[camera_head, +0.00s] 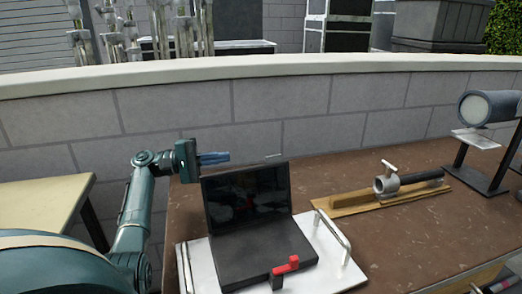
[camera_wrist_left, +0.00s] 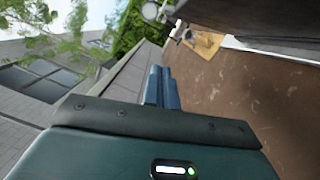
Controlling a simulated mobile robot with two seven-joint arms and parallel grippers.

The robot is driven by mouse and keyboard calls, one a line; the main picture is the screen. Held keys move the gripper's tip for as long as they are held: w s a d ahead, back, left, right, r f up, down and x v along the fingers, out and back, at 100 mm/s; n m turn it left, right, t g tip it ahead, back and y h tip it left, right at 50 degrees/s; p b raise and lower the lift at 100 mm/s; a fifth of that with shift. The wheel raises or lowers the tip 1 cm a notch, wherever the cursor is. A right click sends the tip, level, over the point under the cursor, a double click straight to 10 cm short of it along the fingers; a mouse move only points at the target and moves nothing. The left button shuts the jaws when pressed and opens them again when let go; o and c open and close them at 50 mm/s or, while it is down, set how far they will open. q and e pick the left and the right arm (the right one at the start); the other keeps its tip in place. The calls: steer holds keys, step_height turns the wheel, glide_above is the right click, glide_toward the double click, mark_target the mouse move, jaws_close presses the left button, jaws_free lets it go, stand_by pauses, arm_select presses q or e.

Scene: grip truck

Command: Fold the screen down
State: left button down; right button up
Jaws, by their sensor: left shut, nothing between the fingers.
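A black laptop stands open on a white tray (camera_head: 335,262) on the brown table. Its dark screen (camera_head: 247,193) is upright, tilted slightly back, and its keyboard base (camera_head: 262,250) lies flat. My left gripper (camera_head: 228,157) is shut and empty, beside and just above the screen's top left corner, with its blue fingers pointing right. In the left wrist view the fingers (camera_wrist_left: 162,88) are together, and a dark panel, likely the laptop, shows at the upper right. My right gripper is not in view.
A red and black clamp (camera_head: 286,270) sits at the base's front edge. The tray has metal handles at its sides. A wooden board (camera_head: 350,207) with a pipe clamp and a grey cylinder on a stand (camera_head: 488,108) are to the right. A grey block wall (camera_head: 280,110) runs behind.

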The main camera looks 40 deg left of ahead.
arm_select(q)
steer(key=w+d+r+p, duration=0.1)
steer(key=w+d+p, duration=0.2)
steer(key=d, duration=0.7)
steer(key=shift+w+d+r, duration=0.25)
steer(key=shift+w+r, duration=0.1)
steer(key=shift+r, duration=0.05)
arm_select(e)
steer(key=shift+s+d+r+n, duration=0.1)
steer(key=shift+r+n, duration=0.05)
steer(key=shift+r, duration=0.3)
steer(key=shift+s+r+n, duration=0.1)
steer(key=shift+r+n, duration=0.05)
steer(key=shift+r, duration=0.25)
